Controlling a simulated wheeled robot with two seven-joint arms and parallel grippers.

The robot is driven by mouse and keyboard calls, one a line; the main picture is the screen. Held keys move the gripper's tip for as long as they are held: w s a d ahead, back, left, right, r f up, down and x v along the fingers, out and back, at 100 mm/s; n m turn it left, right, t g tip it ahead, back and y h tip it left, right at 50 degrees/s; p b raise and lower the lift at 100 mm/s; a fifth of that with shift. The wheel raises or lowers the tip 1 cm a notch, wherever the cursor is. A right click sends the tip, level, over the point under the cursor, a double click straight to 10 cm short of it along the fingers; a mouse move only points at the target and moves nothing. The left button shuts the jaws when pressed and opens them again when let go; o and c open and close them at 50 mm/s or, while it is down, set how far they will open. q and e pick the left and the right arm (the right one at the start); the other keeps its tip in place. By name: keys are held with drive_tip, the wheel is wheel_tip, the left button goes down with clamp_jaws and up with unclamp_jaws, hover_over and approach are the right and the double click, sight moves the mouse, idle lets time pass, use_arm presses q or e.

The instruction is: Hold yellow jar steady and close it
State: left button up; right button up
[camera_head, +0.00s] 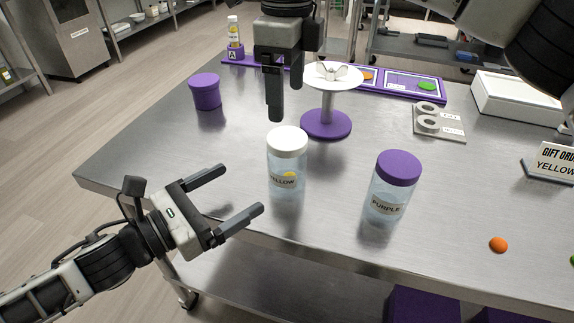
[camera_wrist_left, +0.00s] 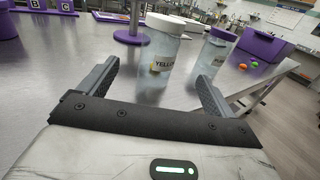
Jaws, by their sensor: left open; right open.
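The yellow jar (camera_head: 286,178) is clear with a "YELLOW" label and a yellow piece inside. It stands upright on the metal table with a white lid (camera_head: 287,141) on top; I cannot tell whether the lid is tight. My left gripper (camera_head: 241,188) is open and empty, left of the jar and apart from it. In the left wrist view the jar (camera_wrist_left: 157,65) appears ahead, between the two fingers. My right gripper (camera_head: 275,102) points down, empty, above and slightly behind the lid. It is seen edge-on, so its finger gap is mostly hidden.
A purple-lidded "PURPLE" jar (camera_head: 385,198) stands right of the yellow jar. Behind are a white-topped purple stand (camera_head: 326,123) and a purple tub (camera_head: 205,92). An orange gummy (camera_head: 498,245) lies at the front right. A white box (camera_head: 515,98) sits at the back right.

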sight(293, 156)
use_arm(q)
drive_tip(key=x, duration=1.4)
drive_tip(key=c, duration=2)
use_arm(e)
drive_tip(key=n, duration=0.7)
drive_tip(key=shift+n, duration=0.3)
drive_tip(key=n, duration=0.6)
drive_tip(key=shift+f, duration=4.05)
